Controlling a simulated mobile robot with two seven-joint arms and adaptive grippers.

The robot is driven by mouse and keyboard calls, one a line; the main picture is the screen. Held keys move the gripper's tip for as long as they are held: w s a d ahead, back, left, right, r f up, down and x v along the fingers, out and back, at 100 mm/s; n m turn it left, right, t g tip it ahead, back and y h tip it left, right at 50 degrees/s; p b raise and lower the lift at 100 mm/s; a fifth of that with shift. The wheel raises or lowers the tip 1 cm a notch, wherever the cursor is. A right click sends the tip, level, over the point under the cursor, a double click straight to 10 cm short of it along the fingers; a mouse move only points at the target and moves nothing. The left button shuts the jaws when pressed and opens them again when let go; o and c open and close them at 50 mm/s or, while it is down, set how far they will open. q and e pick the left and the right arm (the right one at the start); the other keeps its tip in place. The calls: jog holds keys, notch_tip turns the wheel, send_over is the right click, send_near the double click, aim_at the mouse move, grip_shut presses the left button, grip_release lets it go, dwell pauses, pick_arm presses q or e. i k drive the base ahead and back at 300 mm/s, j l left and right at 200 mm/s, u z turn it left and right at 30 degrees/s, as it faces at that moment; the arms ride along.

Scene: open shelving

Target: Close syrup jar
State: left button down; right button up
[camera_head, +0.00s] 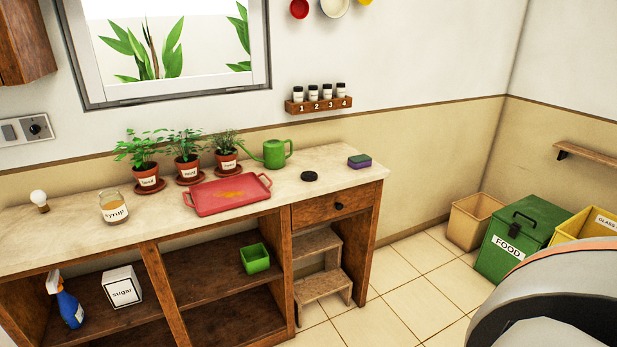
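The syrup jar (114,207) stands upright and open on the left part of the countertop. It is glass with a white "syrup" label and amber contents. A round black lid (309,176) lies flat on the counter to the right, between the red tray and the sponge. The lid is well apart from the jar. Neither of my grippers shows in the head view.
A red tray (205,205) with a yellowish stain lies between jar and lid. Potted herbs (186,158) and a green watering can (275,153) stand behind it. A light bulb (39,199) is left of the jar, and a sponge (359,161) lies near the right end.

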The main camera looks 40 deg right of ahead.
aim_at(114, 208)
jog(key=i+l, duration=0.15)
jog(key=l, duration=0.25)
jog(key=i+l, duration=0.15)
jog(key=l, duration=0.25)
jog(key=i+l+u, duration=0.1)
jog(key=l, duration=0.3)
jog(key=i+l, duration=0.2)
jog(key=l, duration=0.2)
jog(key=i+l, duration=0.15)
jog(key=l, duration=0.25)
jog(key=i+l, duration=0.15)
jog(key=l, duration=0.25)
jog(key=i+l+u, duration=0.1)
jog(key=l, duration=0.3)
